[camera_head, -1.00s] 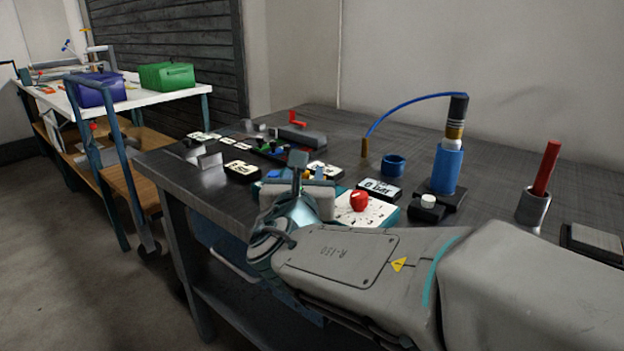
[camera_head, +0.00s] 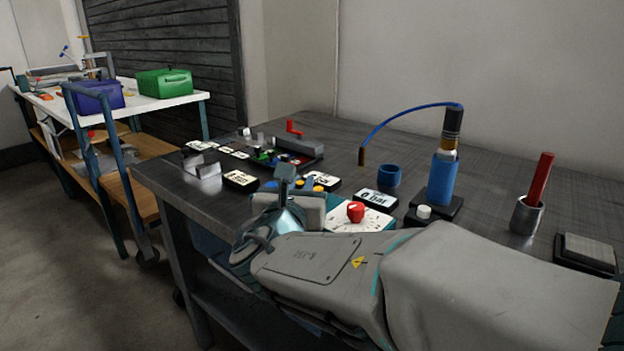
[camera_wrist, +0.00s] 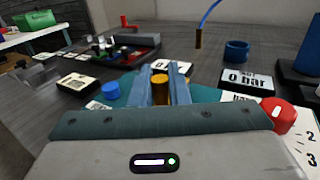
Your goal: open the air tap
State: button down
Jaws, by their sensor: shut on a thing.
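In the wrist view, my gripper (camera_wrist: 161,82) has its two blue-grey fingers closed on a small yellow-orange knob (camera_wrist: 160,88). A blue knob (camera_wrist: 111,90) stands to its left on the same teal panel. A red dial (camera_wrist: 277,115) on a white numbered face is at the right, and a sign reading 0 bar (camera_wrist: 247,80) is behind it. In the head view, the red dial (camera_head: 355,212) and the 0 bar sign (camera_head: 376,199) are right of my gripper's body, which hides most of the panel. I cannot tell which knob is the air tap.
A blue cylinder (camera_head: 442,180) with a hose, a blue ring (camera_head: 389,175) and a red rod in a metal cup (camera_head: 527,215) stand on the dark bench. A tray of small parts (camera_head: 295,150) lies behind.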

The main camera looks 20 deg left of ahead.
jog(key=m+h+p, duration=0.1)
jog(key=h+p, duration=0.1)
jog(key=a+m+h+p, duration=0.1)
jog(key=m+h+p, duration=0.1)
jog(key=h+p, duration=0.1)
jog(key=w+m+h+p, duration=0.1)
jog(key=h+p, duration=0.1)
jog(key=shift+a+r+m+h+p, duration=0.3)
jog(key=shift+a+p, duration=0.1)
jog(key=h+p, duration=0.1)
jog(key=m+p, duration=0.1)
jog(key=m+h+p, duration=0.1)
jog(key=shift+w+a+g+h, duration=0.25)
jog(key=shift+w+g+h, duration=0.05)
jog(key=shift+w+g, duration=0.1)
jog(key=shift+w+a+f+m+g+h+p, duration=0.1)
jog(key=shift+f+m+g+h+p, duration=0.15)
jog(key=shift+h+p, duration=0.25)
jog(key=shift+w+m+g+h+p, duration=0.1)
jog(key=shift+m+g+h+p, duration=0.05)
jog(key=shift+m+h+p, duration=0.3)
jog(key=shift+f, duration=0.1)
jog(key=c, duration=1.5)
grip_release()
jog(key=shift+o, duration=0.2)
jog(key=p+v, duration=0.2)
jog(key=v, duration=1.2)
